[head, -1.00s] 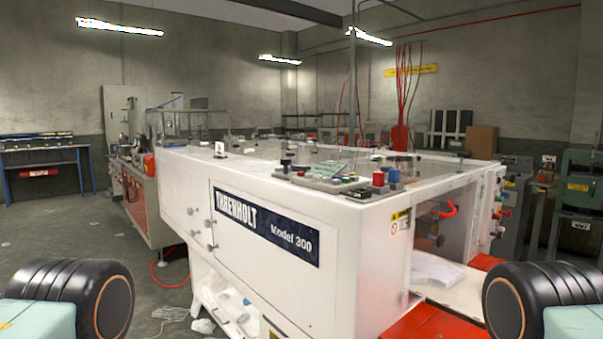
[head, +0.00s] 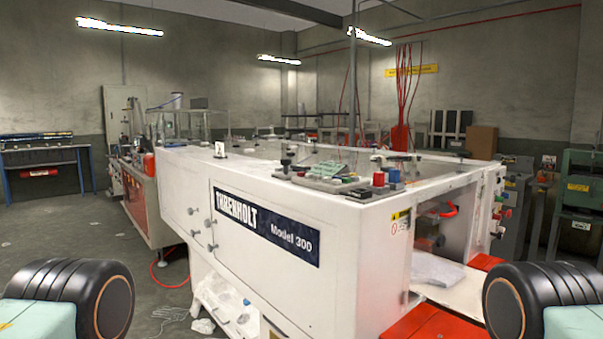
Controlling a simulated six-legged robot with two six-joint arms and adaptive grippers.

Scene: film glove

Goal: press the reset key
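A white machine (head: 295,280) marked "Model 300" fills the middle of the head view. The keys are too small to read, so I cannot tell which one is the reset key. Black rounded arm parts of mine show at the lower left and lower right, apart from the machine. Neither gripper's fingers are in view.
A red-orange part (head: 437,325) juts out at the machine's lower right. A blue-legged bench (head: 45,158) stands at the left wall. A red cable (head: 168,277) lies on the floor left of the machine. Open floor (head: 75,225) lies at the left.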

